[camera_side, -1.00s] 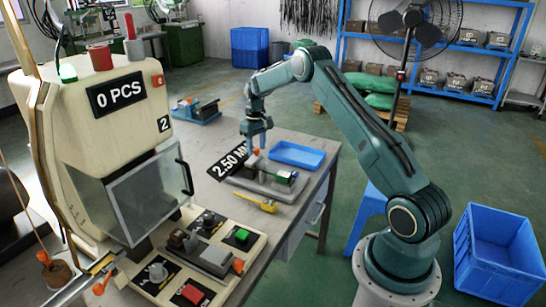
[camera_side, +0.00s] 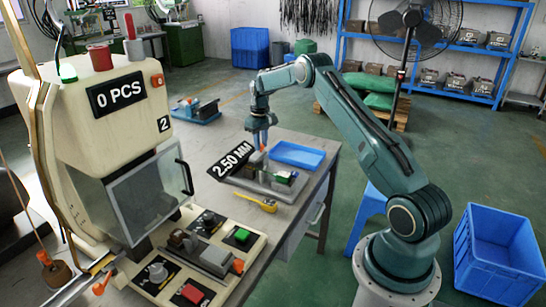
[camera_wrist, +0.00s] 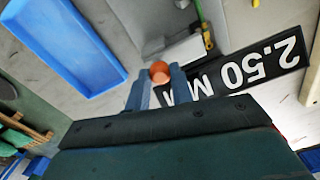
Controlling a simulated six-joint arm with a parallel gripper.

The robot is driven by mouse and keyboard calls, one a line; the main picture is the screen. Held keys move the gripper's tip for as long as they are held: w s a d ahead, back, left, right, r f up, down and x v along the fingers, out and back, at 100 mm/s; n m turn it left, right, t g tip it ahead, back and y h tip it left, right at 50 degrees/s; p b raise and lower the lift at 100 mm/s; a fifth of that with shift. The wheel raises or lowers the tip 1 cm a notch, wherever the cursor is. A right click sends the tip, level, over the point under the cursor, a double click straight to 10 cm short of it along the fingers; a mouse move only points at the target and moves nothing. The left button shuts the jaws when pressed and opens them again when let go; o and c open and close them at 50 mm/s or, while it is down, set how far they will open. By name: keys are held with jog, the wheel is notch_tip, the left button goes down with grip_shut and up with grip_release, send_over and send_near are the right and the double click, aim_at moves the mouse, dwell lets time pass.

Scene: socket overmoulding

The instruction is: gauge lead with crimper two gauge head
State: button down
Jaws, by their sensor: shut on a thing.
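My gripper (camera_side: 260,143) is at the gauge on the bench, fingers pointing down. In the wrist view its two blue fingers (camera_wrist: 160,88) stand either side of a round orange knob (camera_wrist: 159,70) and are shut on it. The orange knob also shows at the fingertips in the side view (camera_side: 263,149). The gauge (camera_side: 258,184) is a grey fixture with a green part at its right end. Its black sign (camera_side: 231,158) reads 2.50 MM. Crimper two (camera_side: 120,140) is the cream machine marked 2, reading 0 PCS.
A blue tray (camera_side: 298,154) lies behind the gauge. A yellow-handled tool (camera_side: 258,204) lies in front of it. The crimper's front panel (camera_side: 208,292) carries a red button, a green button and small fixtures. A blue crate (camera_side: 497,255) stands on the floor at right.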

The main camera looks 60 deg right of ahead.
jog(key=shift+d+r, duration=0.1)
jog(key=shift+d, duration=0.75)
jog(key=c, duration=1.2)
grip_release()
jog(key=shift+r, duration=0.1)
notch_tip(320, 180, up, 14)
jog(key=shift+f, duration=0.2)
jog(key=shift+a+r, duration=0.1)
